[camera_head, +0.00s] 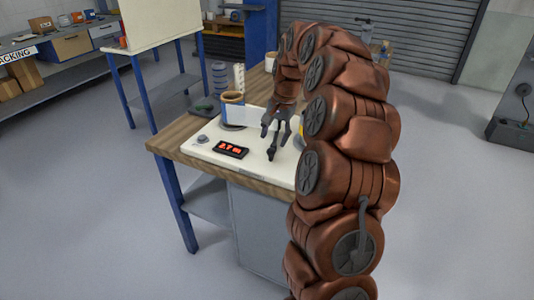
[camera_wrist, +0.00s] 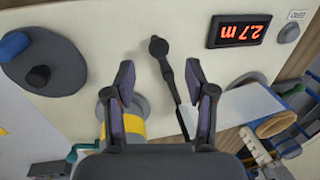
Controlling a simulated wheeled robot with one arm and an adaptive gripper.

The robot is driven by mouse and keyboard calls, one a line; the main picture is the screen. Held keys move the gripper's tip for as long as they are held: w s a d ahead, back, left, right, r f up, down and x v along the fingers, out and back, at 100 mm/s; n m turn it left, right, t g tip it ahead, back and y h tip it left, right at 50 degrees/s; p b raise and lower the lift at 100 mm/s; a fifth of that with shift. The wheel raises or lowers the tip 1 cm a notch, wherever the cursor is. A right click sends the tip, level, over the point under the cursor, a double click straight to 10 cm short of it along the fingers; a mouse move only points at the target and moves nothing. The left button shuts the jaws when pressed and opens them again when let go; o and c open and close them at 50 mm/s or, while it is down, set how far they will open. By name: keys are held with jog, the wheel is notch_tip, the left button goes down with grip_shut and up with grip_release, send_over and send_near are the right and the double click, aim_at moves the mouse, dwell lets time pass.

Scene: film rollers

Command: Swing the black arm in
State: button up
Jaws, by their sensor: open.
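The black arm (camera_wrist: 168,78) lies between my open fingers in the wrist view. Its round pivot end is on the cream panel (camera_wrist: 100,20), and its thin end runs down beside the edge of a white film sheet (camera_wrist: 232,105). My gripper (camera_wrist: 158,68) straddles it with a gap on both sides; I cannot tell the height of the fingertips above the panel. In the head view, my gripper (camera_head: 268,143) points down over the panel, right of the display (camera_head: 231,149), and I cannot make out the black arm there.
A grey and yellow roller (camera_wrist: 128,120) stands left of the black arm in the wrist view. A dark disc with a blue handle (camera_wrist: 15,44) is farther left. The red-lit display reads 2.7 m, beside a grey knob (camera_wrist: 288,33). A tan-cored roll (camera_head: 233,98) stands behind the display.

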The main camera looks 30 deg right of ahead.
aim_at(271, 149)
jog(key=f, duration=0.4)
jog(key=w+f+p, duration=0.1)
jog(key=f, duration=0.2)
jog(key=shift+a, duration=0.35)
jog(key=shift+w, duration=0.1)
grip_shut()
